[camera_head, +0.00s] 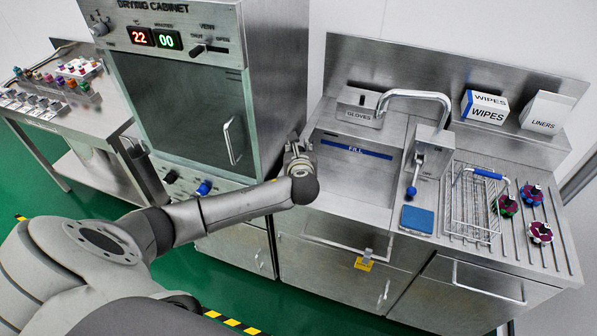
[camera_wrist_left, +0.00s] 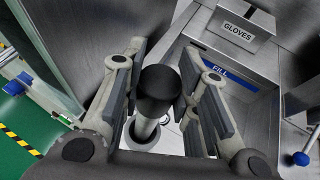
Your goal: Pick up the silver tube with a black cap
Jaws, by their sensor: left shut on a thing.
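The silver tube with a black cap (camera_wrist_left: 158,92) stands between the fingers of my left gripper in the left wrist view, its cap towards the camera and its silver body running down below. My left gripper (camera_head: 297,150) is shut on the tube; it also shows in the left wrist view (camera_wrist_left: 163,85). In the head view the gripper is between the drying cabinet and the sink, and I cannot make out the tube there. The lower end of the tube is partly hidden by the gripper. My right gripper is not in view.
The drying cabinet (camera_head: 185,100) stands left of the gripper. A glove box (camera_head: 357,106) is behind the basin.

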